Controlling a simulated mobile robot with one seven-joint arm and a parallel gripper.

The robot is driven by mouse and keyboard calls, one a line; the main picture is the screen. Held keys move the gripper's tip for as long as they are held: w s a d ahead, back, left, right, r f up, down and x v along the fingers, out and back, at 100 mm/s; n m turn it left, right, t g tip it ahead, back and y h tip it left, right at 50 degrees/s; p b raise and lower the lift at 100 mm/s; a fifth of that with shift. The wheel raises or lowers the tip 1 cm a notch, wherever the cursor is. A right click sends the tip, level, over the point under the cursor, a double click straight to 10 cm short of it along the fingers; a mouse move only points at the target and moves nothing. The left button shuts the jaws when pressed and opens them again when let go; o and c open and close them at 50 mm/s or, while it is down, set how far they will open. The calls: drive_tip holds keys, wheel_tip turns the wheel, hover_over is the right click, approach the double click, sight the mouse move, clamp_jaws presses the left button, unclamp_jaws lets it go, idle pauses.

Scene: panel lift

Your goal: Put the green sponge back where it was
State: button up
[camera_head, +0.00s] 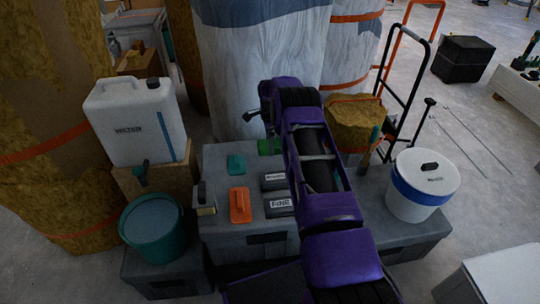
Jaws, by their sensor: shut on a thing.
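The green sponge (266,147) shows as a small bright green block near the back edge of a grey toolbox lid (222,232). My gripper (271,138) points down just above it, behind my purple arm, and is shut on the sponge. My arm hides the fingers and the sponge's right side. Whether the sponge touches the lid cannot be told. On the lid, a teal handled float (236,163) is to the lower left of the sponge, with an orange handled float (240,205) nearer. Two dark blocks (274,181), (279,207) lie beside my arm, the nearer one labelled FINE.
A white water canister (135,120) and a teal bucket (152,232) stand at left. A white bucket with a blue band (423,185) stands at right. Large wrapped rolls (230,60) rise behind the toolbox. A black hand truck (405,90) is at back right.

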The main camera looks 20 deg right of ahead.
drive_tip(key=shift+f+b, duration=0.3)
drive_tip(key=shift+f, duration=2.1)
drive_tip(key=o, duration=1.3)
drive_tip(key=shift+o, duration=0.2)
wheel_tip(320, 180, up, 12)
drive_tip(key=shift+r+p, duration=0.1)
drive_tip(key=shift+p, duration=0.65)
